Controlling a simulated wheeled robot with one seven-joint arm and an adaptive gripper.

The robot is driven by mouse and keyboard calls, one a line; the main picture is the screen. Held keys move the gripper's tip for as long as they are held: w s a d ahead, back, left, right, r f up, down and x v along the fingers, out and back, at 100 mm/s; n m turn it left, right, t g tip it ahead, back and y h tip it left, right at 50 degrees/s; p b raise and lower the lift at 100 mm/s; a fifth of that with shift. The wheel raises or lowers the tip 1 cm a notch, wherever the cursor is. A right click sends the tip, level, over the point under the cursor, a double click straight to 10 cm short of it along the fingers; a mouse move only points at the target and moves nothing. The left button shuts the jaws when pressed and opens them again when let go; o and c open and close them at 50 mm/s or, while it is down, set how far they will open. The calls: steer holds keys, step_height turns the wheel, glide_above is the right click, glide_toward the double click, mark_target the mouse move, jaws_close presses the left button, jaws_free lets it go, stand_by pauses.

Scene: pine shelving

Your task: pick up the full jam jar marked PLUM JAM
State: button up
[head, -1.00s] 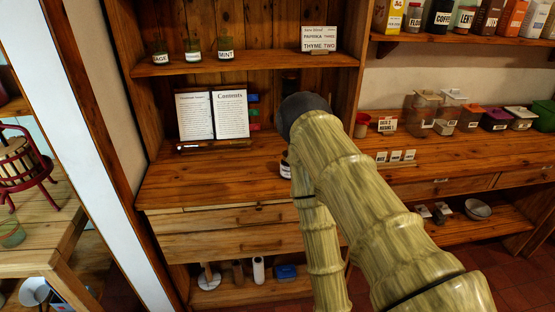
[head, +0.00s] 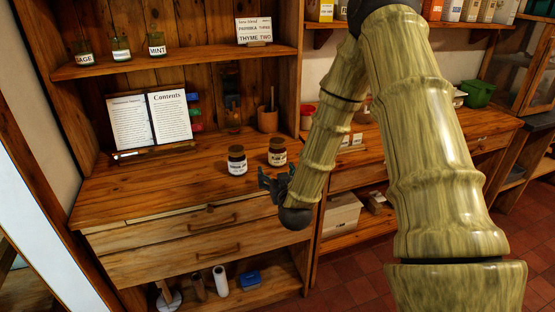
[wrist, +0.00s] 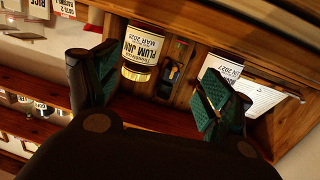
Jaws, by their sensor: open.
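The right jar (head: 277,152) appears to match the jar marked PLUM JAM (wrist: 145,45) in the wrist view, which is seen upside down between my fingers' directions, nearer the left finger. The left jar (head: 237,160) seems to be the one whose label (wrist: 222,68) is partly hidden by my right finger in the wrist view. My gripper (head: 272,182) is open and empty at the counter's front edge, just in front of the jars. How full each jar is cannot be told.
An open book (head: 150,120) on a stand is at the back left of the counter. A wooden pot (head: 267,120) stands behind the jars. A shelf (head: 180,62) with several small jars hangs above. Counter left of the jars is clear.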

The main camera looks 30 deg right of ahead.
steer(key=t+h, duration=0.1)
glide_toward(279, 146)
steer(key=w, duration=0.2)
steer(key=shift+m+h, duration=0.4)
steer(key=shift+m, duration=0.1)
steer(key=x, duration=0.4)
steer(key=shift+w+d+p, duration=0.25)
steer(key=shift+w+p, duration=0.05)
steer(key=shift+p, duration=0.1)
steer(key=shift+f+p+x, duration=0.15)
steer(key=shift+p+x, duration=0.4)
steer(key=shift+x, duration=1)
steer(key=shift+f+p+x, duration=0.15)
steer(key=shift+p+x, duration=0.35)
steer(key=shift+x, duration=1.05)
steer(key=c, duration=1.3)
steer(key=shift+c, duration=0.2)
